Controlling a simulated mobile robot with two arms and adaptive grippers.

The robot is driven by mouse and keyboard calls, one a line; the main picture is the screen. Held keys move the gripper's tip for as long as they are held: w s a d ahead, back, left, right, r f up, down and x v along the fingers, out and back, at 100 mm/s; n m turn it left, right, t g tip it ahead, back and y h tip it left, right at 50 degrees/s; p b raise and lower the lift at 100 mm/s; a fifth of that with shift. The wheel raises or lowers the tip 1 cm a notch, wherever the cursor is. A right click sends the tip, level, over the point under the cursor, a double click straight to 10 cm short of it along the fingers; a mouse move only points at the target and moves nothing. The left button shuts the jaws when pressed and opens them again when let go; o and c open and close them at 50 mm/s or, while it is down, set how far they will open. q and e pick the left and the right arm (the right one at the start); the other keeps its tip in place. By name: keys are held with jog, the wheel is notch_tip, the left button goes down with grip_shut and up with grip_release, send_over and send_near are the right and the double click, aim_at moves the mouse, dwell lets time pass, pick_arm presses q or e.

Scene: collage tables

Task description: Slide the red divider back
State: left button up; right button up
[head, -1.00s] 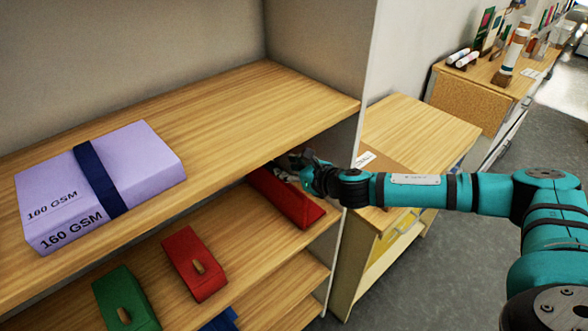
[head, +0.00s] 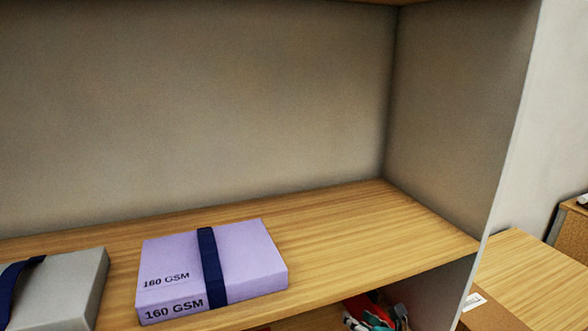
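The red divider cannot be made out in the head view; the lower shelf is almost wholly below the picture. At the bottom edge, under the upper shelf's right end, a small dark grey part (head: 402,317) shows, which looks like a bit of my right gripper. Its fingertips are not clear, so I cannot tell whether it is open or shut. Red, teal and white items (head: 368,313) lie just left of it, cut off by the picture's edge. My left gripper is not in view.
The upper shelf (head: 350,235) holds a purple 160 GSM pack (head: 255,262) with a dark blue band and a grey pack (head: 75,285) at left. Its right end is clear, up to the side panel (head: 455,120). A wooden surface (head: 520,265) stands outside at right.

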jog(key=s+a+f+m+g+h, duration=0.1)
jog(key=s+a+f+m, duration=0.15)
jog(key=s+m, duration=0.35)
jog(key=s+a+f+m+g, duration=0.1)
jog(key=s+a+m, duration=0.25)
jog(key=m, duration=0.35)
jog(key=s+d+f+m+g+h, duration=0.1)
jog(key=s+d+f+m+g, duration=0.15)
jog(key=s+m, duration=0.4)
jog(key=s+d+f+m+g+h, duration=0.1)
jog(key=s+d+f+m+g, duration=0.2)
jog(key=s+m, duration=0.35)
jog(key=s+d+f+m+g+h, duration=0.1)
jog(key=s+d+f+m, duration=0.1)
jog(key=s+d+m, duration=0.35)
jog(key=s+f+g+b, duration=0.1)
jog(key=s+f+b, duration=0.1)
jog(key=f, duration=1.4)
jog(key=s+f+g+b, duration=0.1)
jog(key=s+f+b, duration=0.1)
jog(key=f, duration=1.4)
jog(key=s+d+f+b, duration=0.2)
jog(key=s+f, duration=1.4)
jog(key=f, duration=0.1)
jog(key=shift+f+g+h+b, duration=0.3)
jog(key=shift+g+b, duration=0.05)
jog(key=shift+g, duration=0.1)
